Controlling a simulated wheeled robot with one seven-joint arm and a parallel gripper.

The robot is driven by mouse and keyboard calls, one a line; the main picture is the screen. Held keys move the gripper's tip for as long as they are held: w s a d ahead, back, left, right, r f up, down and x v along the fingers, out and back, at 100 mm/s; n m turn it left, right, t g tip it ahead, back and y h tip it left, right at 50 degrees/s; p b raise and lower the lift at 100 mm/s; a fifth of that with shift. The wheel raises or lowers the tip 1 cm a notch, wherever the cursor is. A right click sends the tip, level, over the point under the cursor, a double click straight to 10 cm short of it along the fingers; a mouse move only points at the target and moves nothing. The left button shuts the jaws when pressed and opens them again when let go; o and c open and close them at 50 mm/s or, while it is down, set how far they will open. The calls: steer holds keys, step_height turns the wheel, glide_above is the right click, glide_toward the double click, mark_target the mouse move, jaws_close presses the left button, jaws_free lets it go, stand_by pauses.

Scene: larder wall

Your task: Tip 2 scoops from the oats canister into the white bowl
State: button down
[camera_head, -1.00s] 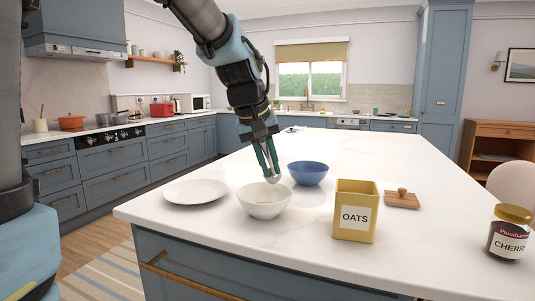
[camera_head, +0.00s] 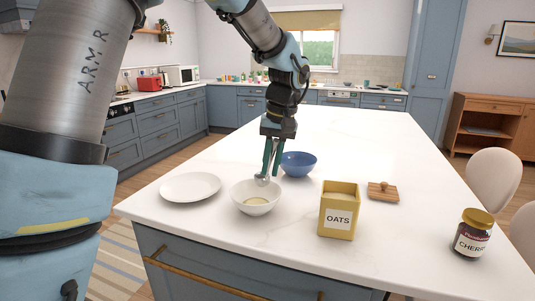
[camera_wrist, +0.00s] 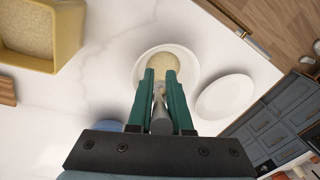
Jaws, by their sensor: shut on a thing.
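The yellow oats canister (camera_head: 340,210), labelled OATS, stands open on the counter; oats show inside it in the wrist view (camera_wrist: 40,28). The white bowl (camera_head: 245,206) is to its left, with a patch of pale oats (camera_head: 256,202) in it. My gripper (camera_head: 270,170) points down above the bowl and is shut on a metal scoop (camera_head: 262,181). The scoop's head is at the bowl's far rim; I cannot tell whether it touches or what it holds. In the wrist view the scoop handle (camera_wrist: 160,120) lies between the fingers, in front of the white bowl (camera_wrist: 191,67).
A white plate (camera_head: 190,186) lies left of the bowl and a blue bowl (camera_head: 298,165) stands behind it. A wooden lid with a knob (camera_head: 383,191) lies right of the canister. A cherry jar (camera_head: 472,235) stands at the right. The counter behind is clear.

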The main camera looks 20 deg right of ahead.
mark_target(274, 152)
steer(key=shift+d+r+y+p, duration=0.2)
steer(key=shift+r+y+p, duration=0.15)
steer(key=shift+r+p, duration=0.6)
steer(key=shift+d+r+y+p, duration=0.2)
steer(key=shift+r+y+p, duration=0.3)
steer(key=shift+p, duration=0.75)
